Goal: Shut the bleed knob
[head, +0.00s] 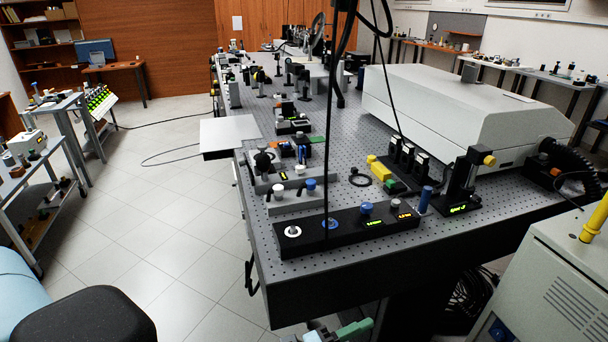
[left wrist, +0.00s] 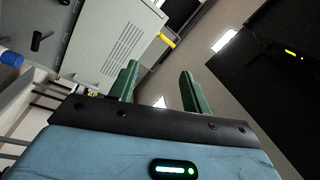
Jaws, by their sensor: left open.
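Several knobs stand on the optical table; I cannot read a label that marks one as the bleed knob. The long black panel (head: 342,234) at the table's near edge carries a white-ringed knob (head: 293,231), a blue knob (head: 367,208) and a pale knob (head: 392,205), beside small lit readouts. Grey blocks behind it bear a white knob (head: 278,190) and another blue knob (head: 310,186). My left gripper shows its green fingers in the left wrist view (left wrist: 160,72), apart with nothing between them. It is low, clear of the knobs. My right gripper is not seen.
A grey cabinet (head: 545,285) with a yellow post (head: 594,218) stands at the near right, also in the left wrist view (left wrist: 108,40). Dark cables (head: 328,120) hang in front of the table. A large laser housing (head: 455,110) fills its right side. Tiled floor (head: 165,235) is free at left.

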